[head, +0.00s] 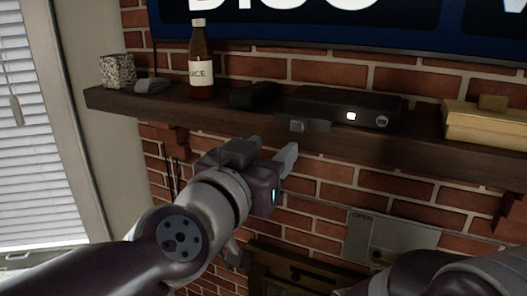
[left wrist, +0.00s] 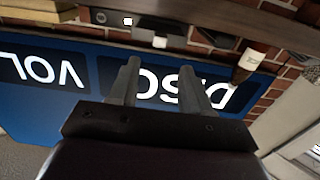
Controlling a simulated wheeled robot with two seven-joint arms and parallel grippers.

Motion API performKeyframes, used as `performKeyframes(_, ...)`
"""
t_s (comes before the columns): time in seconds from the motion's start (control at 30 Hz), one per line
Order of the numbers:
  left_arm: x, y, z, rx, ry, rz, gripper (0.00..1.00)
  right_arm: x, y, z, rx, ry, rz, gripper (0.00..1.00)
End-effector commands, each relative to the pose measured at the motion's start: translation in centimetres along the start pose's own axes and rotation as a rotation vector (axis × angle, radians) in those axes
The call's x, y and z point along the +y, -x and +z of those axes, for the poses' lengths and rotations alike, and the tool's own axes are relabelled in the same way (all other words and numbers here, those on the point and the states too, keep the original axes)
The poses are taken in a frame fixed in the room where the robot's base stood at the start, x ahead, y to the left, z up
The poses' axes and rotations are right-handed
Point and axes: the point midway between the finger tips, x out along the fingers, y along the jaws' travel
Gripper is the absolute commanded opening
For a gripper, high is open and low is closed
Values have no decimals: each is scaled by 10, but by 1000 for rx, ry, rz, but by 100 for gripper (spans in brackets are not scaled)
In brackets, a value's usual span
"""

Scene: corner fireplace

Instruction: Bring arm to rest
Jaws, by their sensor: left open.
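My left gripper (head: 270,150) is in front of the brick wall, just below the front edge of the wooden mantel shelf (head: 240,113). Its two fingers (left wrist: 155,85) stand apart in the left wrist view with nothing between them. My left arm comes in from the lower left of the head view. Part of my right arm (head: 440,275) shows at the lower right, and its gripper is out of sight.
The shelf bears a speckled cube (head: 117,71), a sauce bottle (head: 201,65), a dark cylinder (head: 255,96), a black box device (head: 342,107) and a yellow box (head: 485,122). A metal panel (head: 385,238) is on the wall below. A window blind (head: 40,130) is at left.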

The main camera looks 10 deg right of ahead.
Motion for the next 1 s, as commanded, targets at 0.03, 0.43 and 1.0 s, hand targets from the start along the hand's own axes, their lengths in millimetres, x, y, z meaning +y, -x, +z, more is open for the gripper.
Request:
performKeyframes(0.03, 0, 6, -2, 1, 0, 1, 48, 0, 2, 0, 0, 0, 0, 0)
performKeyframes(0.43, 0, 20, 1, -1, 0, 0, 48, 0, 3, 0, 0, 0, 0, 0)
performKeyframes(1.0, -88, 114, 380, -1100, 233, -196, 48, 0, -43, 5, 0, 0, 0, 0)
